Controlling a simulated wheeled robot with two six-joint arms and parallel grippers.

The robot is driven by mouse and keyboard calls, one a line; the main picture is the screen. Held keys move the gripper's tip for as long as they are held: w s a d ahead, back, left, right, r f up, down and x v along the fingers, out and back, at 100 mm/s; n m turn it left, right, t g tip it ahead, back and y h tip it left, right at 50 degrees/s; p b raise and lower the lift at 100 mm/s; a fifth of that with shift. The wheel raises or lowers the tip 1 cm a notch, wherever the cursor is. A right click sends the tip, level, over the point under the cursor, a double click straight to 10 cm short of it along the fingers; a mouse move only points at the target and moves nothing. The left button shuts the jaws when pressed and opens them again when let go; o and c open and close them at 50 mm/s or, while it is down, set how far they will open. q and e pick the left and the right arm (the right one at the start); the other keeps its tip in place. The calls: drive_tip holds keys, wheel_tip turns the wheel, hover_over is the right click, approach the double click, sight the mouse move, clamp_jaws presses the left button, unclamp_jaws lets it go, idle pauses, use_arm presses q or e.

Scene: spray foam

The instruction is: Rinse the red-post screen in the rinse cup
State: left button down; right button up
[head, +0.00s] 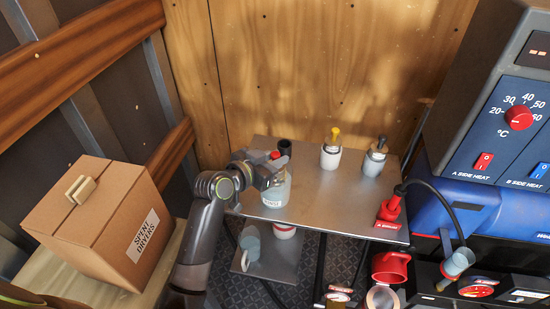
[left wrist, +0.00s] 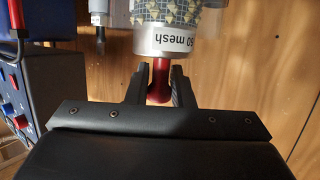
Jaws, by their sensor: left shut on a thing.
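My left gripper (head: 272,172) is at the left part of the metal table, at the top of the translucent rinse cup (head: 275,196). In the left wrist view its fingers are shut on the red post (left wrist: 159,82) of a screen with a pale collar marked "60 mesh" (left wrist: 178,42) and a meshed body (left wrist: 165,12). Faint clear walls show beside the mesh; how deep the screen sits in the cup cannot be told. In the head view the gripper hides most of the screen. My right gripper is not in view.
A yellow-post screen (head: 334,134) and a grey-post screen (head: 380,144) stand in jars (head: 331,158) at the back. A red fitting (head: 389,210) is at the table's right edge. A cardboard box (head: 95,225) stands left. The table's middle (head: 310,205) is clear.

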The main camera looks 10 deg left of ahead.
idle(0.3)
use_arm(q)
drive_tip(key=shift+f+b, duration=1.25)
drive_tip(key=shift+f, duration=0.25)
drive_tip(key=shift+r, duration=0.15)
wheel_tip(320, 180, up, 3)
drive_tip(key=p, duration=0.3)
